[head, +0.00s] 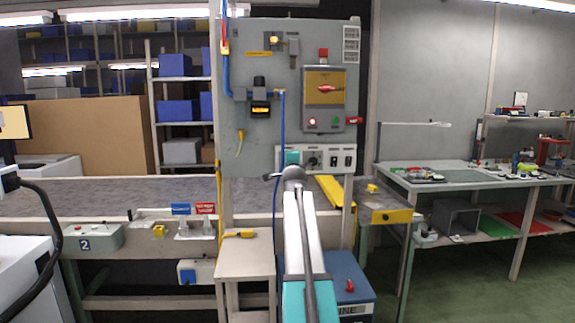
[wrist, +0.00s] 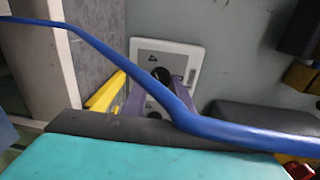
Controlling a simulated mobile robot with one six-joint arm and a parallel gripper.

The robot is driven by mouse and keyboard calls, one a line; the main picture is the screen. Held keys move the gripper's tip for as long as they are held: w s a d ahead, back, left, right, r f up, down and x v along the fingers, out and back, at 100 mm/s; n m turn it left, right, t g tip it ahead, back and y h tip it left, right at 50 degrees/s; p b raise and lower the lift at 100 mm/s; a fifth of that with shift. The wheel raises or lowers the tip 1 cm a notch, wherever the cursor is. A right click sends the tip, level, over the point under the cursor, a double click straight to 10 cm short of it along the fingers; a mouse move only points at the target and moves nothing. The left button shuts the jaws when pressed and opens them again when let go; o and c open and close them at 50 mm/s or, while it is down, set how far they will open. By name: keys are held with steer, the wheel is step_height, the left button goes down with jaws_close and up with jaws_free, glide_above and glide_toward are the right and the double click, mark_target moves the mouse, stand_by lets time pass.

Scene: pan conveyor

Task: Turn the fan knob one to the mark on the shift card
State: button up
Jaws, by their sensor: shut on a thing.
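A pale control plate (head: 343,148) with dark controls sits low on the grey upright panel. It also shows in the wrist view (wrist: 188,48). My gripper (wrist: 163,82) is at this plate, its fingers shut on a black knob (wrist: 160,74); the blue hose partly hides them. In the head view my teal wrist and grey arm cover the plate's left part. Another dark knob (head: 313,160) shows just right of my wrist. Knob pointer, marks and labels are too small to read. A white card with printed rows (head: 351,45) is at the panel's upper right; its text is unreadable.
A blue hose (head: 281,130) hangs down the panel and crosses close before the wrist camera (wrist: 180,112). A grey box with a red handle (head: 324,88) is above. A yellow bar (head: 331,190) lies right of my arm; a small stand (head: 245,262) is left.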

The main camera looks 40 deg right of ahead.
steer(key=shift+w+a+f+m, duration=0.1)
steer(key=shift+m, duration=0.2)
steer(key=o, duration=1)
steer(key=shift+o, duration=0.2)
steer(key=v, duration=1.3)
steer(key=shift+s+a+p, duration=0.3)
steer(key=shift+p, duration=0.1)
stand_by(0.3)
